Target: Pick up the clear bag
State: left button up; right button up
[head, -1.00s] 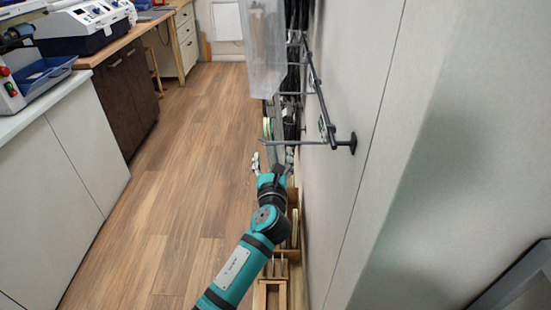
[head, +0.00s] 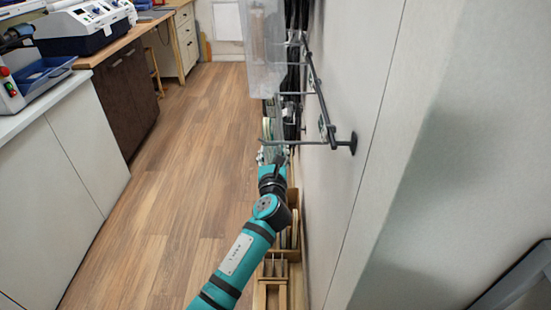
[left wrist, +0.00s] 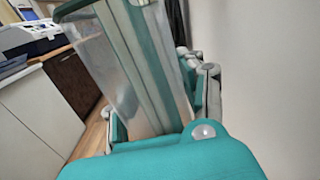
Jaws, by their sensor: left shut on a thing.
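A clear bag (left wrist: 98,65) with a teal edge and pale long pieces in or behind it fills the middle of the left wrist view. My left gripper (left wrist: 160,118) is shut on it, with a finger on either side of its lower part. In the head view my left gripper (head: 271,158) is small and partly hidden, below the wall rack beside the right-hand wall. My right gripper is not in view.
A dark rack with metal rods (head: 322,95) sticks out from the pale wall (head: 390,140) close to my arm. Wooden holders (head: 272,268) stand on the floor below. The wooden floor (head: 190,170) to the left is clear, up to a counter with machines.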

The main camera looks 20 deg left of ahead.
pick_arm(q)
jog(key=shift+r, duration=0.1)
jog(key=shift+r+p, duration=0.3)
jog(key=shift+r, duration=0.55)
jog(key=s+a, duration=0.2)
jog(key=a, duration=0.6)
jog(key=s+a, duration=0.3)
jog(key=a, duration=0.6)
jog(key=shift+a+f, duration=0.2)
